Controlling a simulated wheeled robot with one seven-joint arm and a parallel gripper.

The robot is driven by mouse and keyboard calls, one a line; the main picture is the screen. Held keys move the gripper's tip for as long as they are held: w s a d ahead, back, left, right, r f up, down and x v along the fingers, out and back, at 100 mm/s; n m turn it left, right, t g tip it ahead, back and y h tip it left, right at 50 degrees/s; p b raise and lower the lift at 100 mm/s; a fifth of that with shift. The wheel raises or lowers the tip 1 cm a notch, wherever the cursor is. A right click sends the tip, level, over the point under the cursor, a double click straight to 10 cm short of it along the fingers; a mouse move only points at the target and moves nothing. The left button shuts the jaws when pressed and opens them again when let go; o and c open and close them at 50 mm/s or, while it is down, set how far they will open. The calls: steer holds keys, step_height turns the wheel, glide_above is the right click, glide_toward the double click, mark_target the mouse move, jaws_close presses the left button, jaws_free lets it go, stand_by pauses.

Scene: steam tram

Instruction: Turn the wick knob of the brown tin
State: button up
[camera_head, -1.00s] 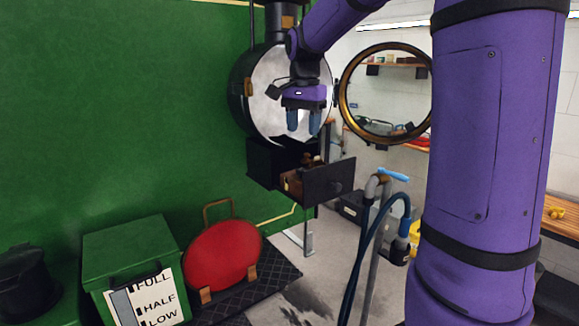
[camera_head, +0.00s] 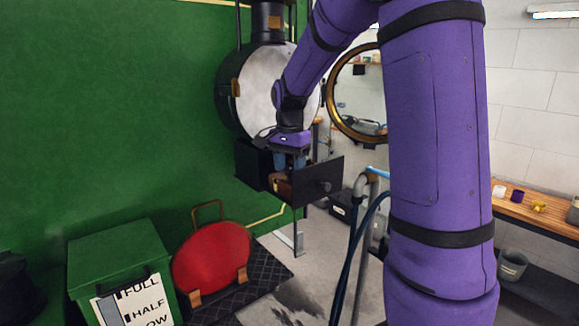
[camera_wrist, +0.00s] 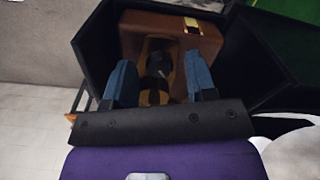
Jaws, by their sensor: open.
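The brown tin (camera_wrist: 204,43) sits inside a black open drawer-like box (camera_head: 322,183), which hangs below the big round lamp. In the wrist view the tin has a brass latch on its far side. A tan piece with a dark round knob (camera_wrist: 157,63) shows in front of it. My gripper (camera_wrist: 160,72) is open, with one blue finger on each side of the knob; I cannot tell whether either finger touches it. In the head view my gripper (camera_head: 290,162) points down into the box and hides most of the tin (camera_head: 281,187).
The lamp (camera_head: 262,85) stands open above, its round glass door (camera_head: 356,100) swung right. The black box walls surround my fingers closely. A grey pipe (camera_head: 361,225) with blue hoses stands right of the box. A red disc (camera_head: 210,257) and a green bin (camera_head: 120,255) are lower left.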

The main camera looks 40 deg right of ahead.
steer(key=shift+f, duration=0.15)
steer(key=shift+c, duration=0.4)
steer(key=c, duration=0.8)
steer(key=shift+c, duration=0.2)
steer(key=shift+n, duration=0.3)
steer(key=n, duration=0.4)
steer(key=shift+n, duration=0.3)
steer(key=n, duration=0.5)
steer(key=shift+n, duration=0.3)
